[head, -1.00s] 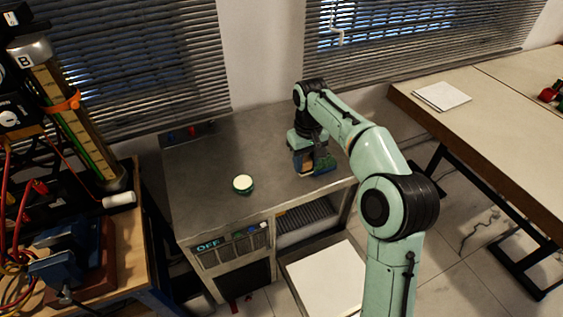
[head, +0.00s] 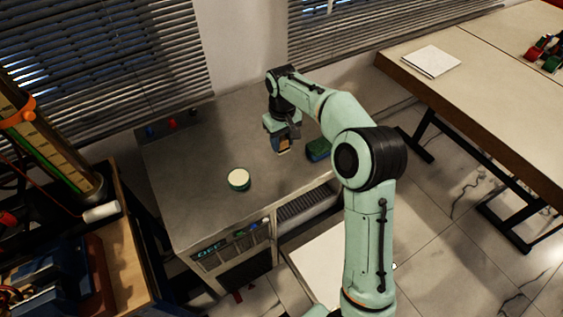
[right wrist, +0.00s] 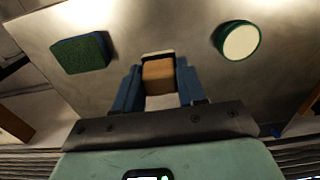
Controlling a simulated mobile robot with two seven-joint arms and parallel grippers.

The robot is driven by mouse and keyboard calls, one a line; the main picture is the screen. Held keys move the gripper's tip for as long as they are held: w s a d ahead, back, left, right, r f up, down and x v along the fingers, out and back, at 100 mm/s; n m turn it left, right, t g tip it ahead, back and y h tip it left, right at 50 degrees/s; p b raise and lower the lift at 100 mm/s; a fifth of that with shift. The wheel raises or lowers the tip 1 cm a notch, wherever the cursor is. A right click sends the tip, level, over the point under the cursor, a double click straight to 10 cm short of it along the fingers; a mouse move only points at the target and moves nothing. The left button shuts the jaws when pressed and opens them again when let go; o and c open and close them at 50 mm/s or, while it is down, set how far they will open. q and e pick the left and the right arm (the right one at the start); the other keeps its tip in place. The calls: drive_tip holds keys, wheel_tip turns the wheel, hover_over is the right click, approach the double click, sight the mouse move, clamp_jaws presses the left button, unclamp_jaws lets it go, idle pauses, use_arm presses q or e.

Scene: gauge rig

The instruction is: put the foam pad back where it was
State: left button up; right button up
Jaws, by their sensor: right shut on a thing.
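My right gripper (head: 282,142) is over the grey metal worktop. In the right wrist view its blue fingers (right wrist: 160,85) are shut on a tan block (right wrist: 158,75) with dark and white edges. The block also shows in the head view (head: 284,146); its height above the top is hard to judge. A dark green and blue pad (head: 318,149), which looks like foam, lies on the worktop to the right of the gripper, apart from it. The pad also shows in the right wrist view (right wrist: 82,53). My left gripper is out of view.
A round green tin with a cream top (head: 238,179) stands on the worktop (head: 195,155), left of the gripper. A gauge rig (head: 45,150) stands at left on a wooden bench. A long table (head: 490,95) with white paper (head: 432,61) is at right. The worktop's back left is mostly clear.

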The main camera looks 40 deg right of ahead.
sight(281, 148)
drive_tip(key=f, duration=0.4)
drive_tip(key=shift+w, duration=0.2)
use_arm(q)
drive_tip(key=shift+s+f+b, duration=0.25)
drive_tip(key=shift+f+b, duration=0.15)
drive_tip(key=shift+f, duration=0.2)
use_arm(e)
drive_tip(key=shift+f, duration=2.85)
drive_tip(key=shift+f, duration=0.15)
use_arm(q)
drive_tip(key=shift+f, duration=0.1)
use_arm(e)
drive_tip(key=o, duration=0.9)
drive_tip(key=shift+o, duration=0.2)
wheel_tip(281, 148, up, 12)
drive_tip(key=shift+r+p, duration=0.2)
drive_tip(key=shift+p, duration=0.5)
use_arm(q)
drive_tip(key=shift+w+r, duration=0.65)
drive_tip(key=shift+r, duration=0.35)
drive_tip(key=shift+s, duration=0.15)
use_arm(e)
drive_tip(key=shift+s+f, duration=0.1)
